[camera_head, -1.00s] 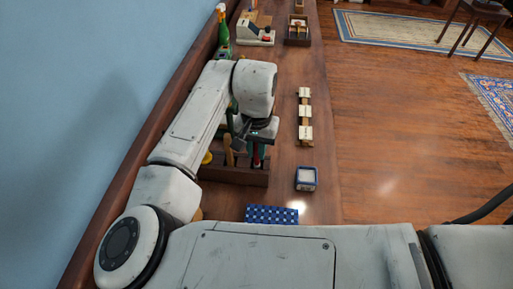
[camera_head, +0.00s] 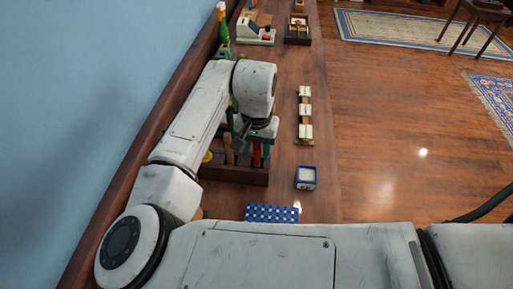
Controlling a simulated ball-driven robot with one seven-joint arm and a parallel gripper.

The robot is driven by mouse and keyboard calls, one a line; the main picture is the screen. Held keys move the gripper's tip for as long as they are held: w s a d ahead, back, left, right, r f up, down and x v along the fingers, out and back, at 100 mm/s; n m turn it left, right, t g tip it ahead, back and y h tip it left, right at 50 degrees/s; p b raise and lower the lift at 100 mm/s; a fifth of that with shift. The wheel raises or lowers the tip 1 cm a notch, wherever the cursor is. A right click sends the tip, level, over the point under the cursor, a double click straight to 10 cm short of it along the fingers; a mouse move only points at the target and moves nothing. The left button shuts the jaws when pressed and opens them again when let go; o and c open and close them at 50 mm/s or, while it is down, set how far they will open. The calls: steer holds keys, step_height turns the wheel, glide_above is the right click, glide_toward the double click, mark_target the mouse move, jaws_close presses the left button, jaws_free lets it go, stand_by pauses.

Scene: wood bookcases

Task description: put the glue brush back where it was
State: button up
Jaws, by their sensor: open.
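A dark wooden rack (camera_head: 234,174) stands on the long wooden bench, below the end of my arm. Upright tools stand in it: one with a tan wooden handle (camera_head: 228,149) and one with a red part (camera_head: 257,156). I cannot tell which, if any, is the glue brush. My gripper (camera_head: 255,141) is open, just above the rack's right part and close to the red-part tool. The wrist hides much of the rack's far side and the tool tops.
A small blue-and-white box (camera_head: 306,177) and a blue patterned cloth (camera_head: 272,214) lie nearer me. A wooden strip with white blocks (camera_head: 304,115) is to the right. A green bottle (camera_head: 222,25) and a dark tray (camera_head: 297,32) are farther back. The bench's right edge drops to the floor.

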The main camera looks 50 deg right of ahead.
step_height(320, 180, up, 12)
stand_by(0.4)
